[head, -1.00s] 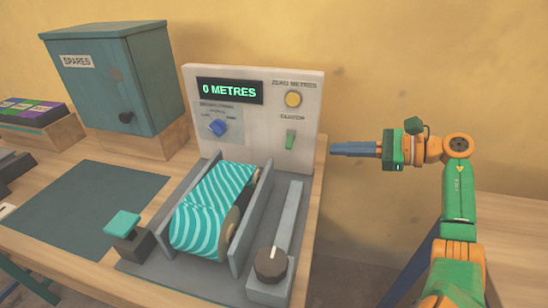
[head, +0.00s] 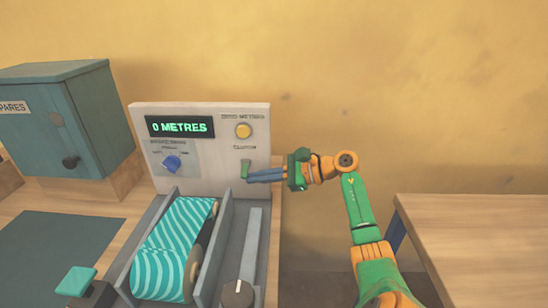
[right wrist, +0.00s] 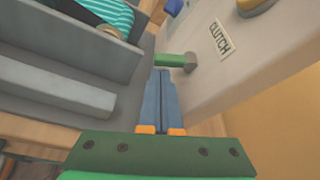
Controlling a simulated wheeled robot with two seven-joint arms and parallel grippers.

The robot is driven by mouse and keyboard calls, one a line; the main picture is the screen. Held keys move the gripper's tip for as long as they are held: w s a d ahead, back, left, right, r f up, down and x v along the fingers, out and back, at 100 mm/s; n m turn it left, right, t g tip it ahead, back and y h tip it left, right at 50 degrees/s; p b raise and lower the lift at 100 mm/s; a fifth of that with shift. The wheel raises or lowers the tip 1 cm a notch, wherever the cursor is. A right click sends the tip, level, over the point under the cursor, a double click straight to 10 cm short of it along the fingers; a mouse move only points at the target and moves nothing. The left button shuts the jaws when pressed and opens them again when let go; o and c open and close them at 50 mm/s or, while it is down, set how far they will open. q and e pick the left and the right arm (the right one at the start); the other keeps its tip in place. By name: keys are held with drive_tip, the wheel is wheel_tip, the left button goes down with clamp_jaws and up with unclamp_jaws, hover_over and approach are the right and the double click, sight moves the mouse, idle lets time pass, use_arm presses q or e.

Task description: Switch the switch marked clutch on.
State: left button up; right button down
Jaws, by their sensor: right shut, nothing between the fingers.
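The clutch switch (head: 245,169) is a small green lever on the right part of the pale upright panel (head: 200,112), under the label "CLUTCH". In the right wrist view the green lever (right wrist: 170,60) sticks out from a nut on the panel, beside the label (right wrist: 221,39). My right gripper (head: 250,177) is shut and empty. Its blue fingertips (right wrist: 161,73) are right at the lever, just under it in the head view; I cannot tell if they touch. Whether the lever is tipped up or down is hard to tell. My left gripper is not in view.
A yellow button (head: 243,131) sits above the switch and a blue knob (head: 172,163) to its left. The display (head: 180,127) reads "0 METRES". A striped teal roll (head: 172,250) lies in front. A teal cabinet (head: 85,120) stands left.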

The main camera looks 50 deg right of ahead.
drive_tip(key=shift+w+a+f, duration=0.15)
drive_tip(key=shift+w+a, duration=0.05)
drive_tip(key=shift+w, duration=0.15)
